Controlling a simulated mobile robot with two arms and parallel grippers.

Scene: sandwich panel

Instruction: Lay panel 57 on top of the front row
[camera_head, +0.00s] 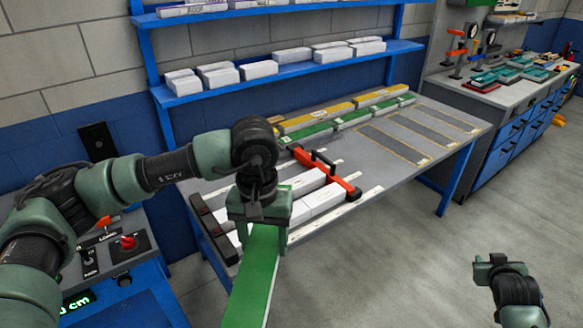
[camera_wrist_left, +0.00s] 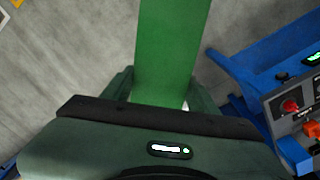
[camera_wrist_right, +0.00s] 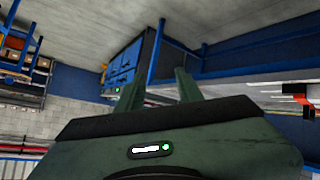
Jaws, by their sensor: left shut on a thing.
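My left gripper (camera_head: 262,218) is shut on a long green panel (camera_head: 252,283). The panel hangs down from it in front of the table's near edge. The panel also shows between the fingers in the left wrist view (camera_wrist_left: 168,50). I cannot read any number on it. The front row (camera_head: 318,201) is a line of white panels along the near side of the table. A red-orange frame with a black handle (camera_head: 323,165) stands across it, and my left arm hides part of the row. My right gripper (camera_head: 490,262) is open and empty, low at the right, away from the table.
Green panels (camera_head: 352,118) and yellow ones (camera_head: 380,95) lie at the back of the grey table (camera_head: 470,127). Outlined grey strips to the right are bare. White boxes (camera_head: 259,69) fill the blue shelf behind. A control box (camera_head: 128,242) stands at lower left. The floor at right is clear.

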